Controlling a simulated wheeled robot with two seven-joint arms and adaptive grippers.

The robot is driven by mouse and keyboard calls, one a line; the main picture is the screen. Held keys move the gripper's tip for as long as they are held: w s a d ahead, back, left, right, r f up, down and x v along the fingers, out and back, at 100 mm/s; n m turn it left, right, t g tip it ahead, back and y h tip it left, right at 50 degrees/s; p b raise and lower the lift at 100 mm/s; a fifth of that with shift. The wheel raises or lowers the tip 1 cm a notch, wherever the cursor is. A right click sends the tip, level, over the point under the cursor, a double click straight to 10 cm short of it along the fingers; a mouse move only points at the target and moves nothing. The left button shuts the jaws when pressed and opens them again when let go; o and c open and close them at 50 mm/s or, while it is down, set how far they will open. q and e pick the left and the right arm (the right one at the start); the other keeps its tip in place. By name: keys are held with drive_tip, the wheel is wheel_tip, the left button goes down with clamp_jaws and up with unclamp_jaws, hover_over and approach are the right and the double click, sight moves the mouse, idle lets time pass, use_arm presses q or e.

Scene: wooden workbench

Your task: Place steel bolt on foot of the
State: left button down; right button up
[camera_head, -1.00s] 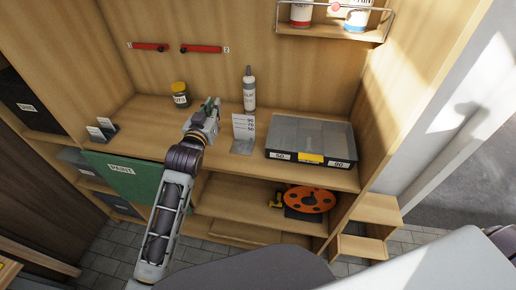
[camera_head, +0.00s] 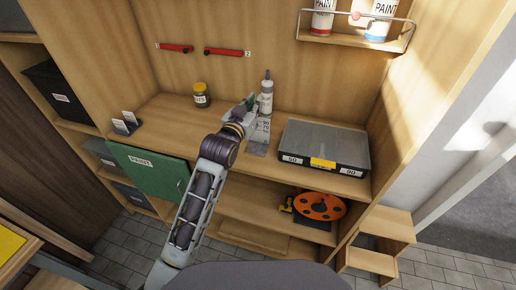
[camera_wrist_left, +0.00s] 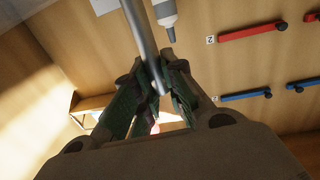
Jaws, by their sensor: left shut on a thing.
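My left gripper (camera_head: 249,104) is above the shelf, in front of the grey bottle and over the upper part of the card stand (camera_head: 263,130). The wrist view shows it shut on a long grey metal rod, the steel bolt (camera_wrist_left: 144,42), which sticks out past the green fingertips (camera_wrist_left: 164,78). In the head view I cannot make the bolt out clearly. The stand's grey foot (camera_head: 256,150) lies flat on the shelf below the gripper, with nothing visible on it. The gripper and wrist hide part of the card. My right gripper is out of view.
The grey bottle (camera_head: 267,98) stands just behind the gripper. A yellow-lidded jar (camera_head: 200,97) is to the left. A grey-lidded case (camera_head: 324,144) is to the right of the stand. A green panel (camera_head: 148,174) and an orange reel (camera_head: 320,207) are lower down.

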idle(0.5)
use_arm(q)
drive_tip(key=shift+f, duration=3.1)
drive_tip(key=shift+f, duration=1.9)
drive_tip(key=shift+f, duration=0.15)
drive_tip(key=c, duration=1.5)
unclamp_jaws()
drive_tip(key=shift+b+v, duration=0.4)
drive_tip(key=shift+v, duration=5.6)
